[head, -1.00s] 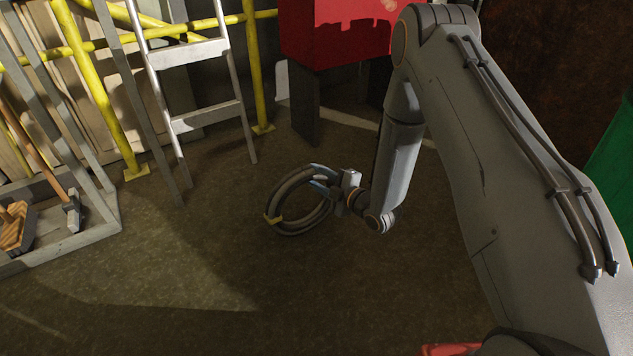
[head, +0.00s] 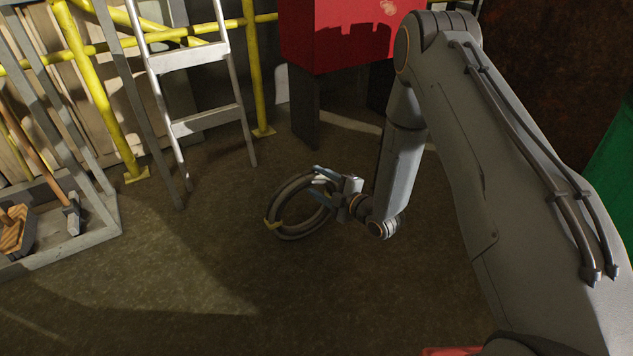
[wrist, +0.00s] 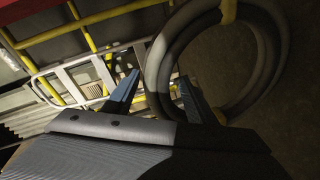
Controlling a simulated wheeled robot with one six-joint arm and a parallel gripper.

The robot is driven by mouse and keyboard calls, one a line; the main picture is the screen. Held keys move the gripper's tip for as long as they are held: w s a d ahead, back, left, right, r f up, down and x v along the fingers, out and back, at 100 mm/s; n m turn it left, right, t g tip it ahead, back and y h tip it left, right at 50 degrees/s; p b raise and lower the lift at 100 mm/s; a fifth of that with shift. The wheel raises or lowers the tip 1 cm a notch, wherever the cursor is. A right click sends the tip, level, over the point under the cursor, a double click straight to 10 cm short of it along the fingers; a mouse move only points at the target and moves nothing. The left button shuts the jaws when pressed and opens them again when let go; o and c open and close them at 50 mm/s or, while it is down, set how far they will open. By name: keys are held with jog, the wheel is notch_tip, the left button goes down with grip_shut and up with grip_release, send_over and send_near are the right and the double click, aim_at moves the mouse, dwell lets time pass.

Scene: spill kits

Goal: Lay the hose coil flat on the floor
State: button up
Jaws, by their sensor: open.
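The hose coil (head: 288,234) is a dark grey ring with yellow ties, at the middle of the head view, low over or on the floor (head: 220,270). It looks slanted there; I cannot tell whether it lies fully flat. My gripper (head: 319,179) is at the coil's upper right side with its blue fingers spread. In the wrist view the coil (wrist: 157,72) fills the upper right, and part of it shows between the open fingers of my gripper (wrist: 157,92). Contact between fingers and hose is not clear.
A metal ladder (head: 190,125) and yellow railing (head: 95,85) stand at the back left. A grey tray with brushes (head: 75,235) sits at the left. A red box on legs (head: 335,35) is behind the coil. The floor in front is clear.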

jog(key=p+v, duration=0.4)
jog(key=v, duration=0.7)
jog(key=w+a+r+m+g+h, duration=0.2)
jog(key=w+a+r+g+h, duration=0.15)
jog(key=a+r, duration=0.35)
jog(key=s+a+r+m+g+h, duration=0.1)
jog(key=s+a+r+m+h, duration=0.2)
jog(key=s+r, duration=0.45)
jog(key=s+r+m+g+h, duration=0.1)
jog(key=s+r, duration=0.4)
jog(key=s, duration=0.6)
jog(key=s+r+m+g, duration=0.4)
jog(key=s+r+m, duration=0.1)
jog(key=s, duration=0.6)
jog(key=s+d+r+m+g+h, duration=0.1)
jog(key=s+r, duration=0.4)
jog(key=s, duration=0.6)
jog(key=shift+r+m+g+h, duration=0.35)
jog(key=shift+m+g, duration=0.4)
jog(key=shift+m, duration=0.25)
jog(key=shift+s+r, duration=0.1)
jog(key=shift+d+r+m+p, duration=0.1)
jog(key=shift+r+m+p, duration=0.3)
jog(key=shift+r+p, duration=0.7)
jog(key=shift+r+p, duration=0.25)
jog(key=shift+p, duration=0.2)
